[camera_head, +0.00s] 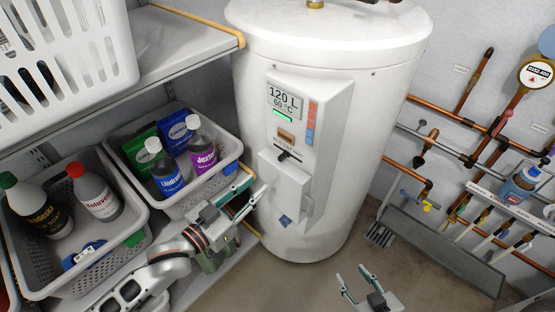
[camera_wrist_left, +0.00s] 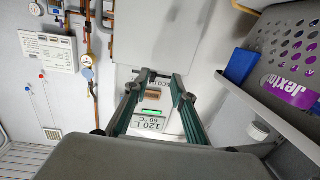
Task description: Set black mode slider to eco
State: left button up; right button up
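The white water heater (camera_head: 330,55) stands upright in the middle of the head view. Its front panel has a display (camera_head: 285,100) reading 120 L and 60 °C. The small black mode slider (camera_head: 289,155) sits below a brown block and a dark label; its exact setting is too small to read. My left gripper (camera_head: 258,183) is open and empty, left of the panel and apart from the slider in the head view. In the left wrist view its fingers (camera_wrist_left: 157,76) frame the upside-down display (camera_wrist_left: 150,122). My right gripper (camera_head: 351,273) is open and empty, low before the heater.
Grey baskets with bottles (camera_head: 100,200) and boxes (camera_head: 180,130) stand on the shelf left of the heater, close to my left arm. A white laundry basket (camera_head: 110,45) is above. Copper pipes and a gauge (camera_head: 537,73) line the right wall. Floor before the heater is clear.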

aim_at(279, 161)
pick_arm(q)
jog(key=shift+m+h, duration=0.3)
jog(key=shift+h, duration=0.2)
jog(key=w+d+r, duration=0.1)
jog(key=w+d, duration=0.1)
jog(key=w+d+r, duration=0.1)
jog(key=w+d, duration=0.1)
jog(key=w+d+r, duration=0.1)
jog(key=w+d, duration=0.1)
jog(key=shift+w+d, duration=0.2)
jog(key=shift+w, duration=0.2)
grip_shut()
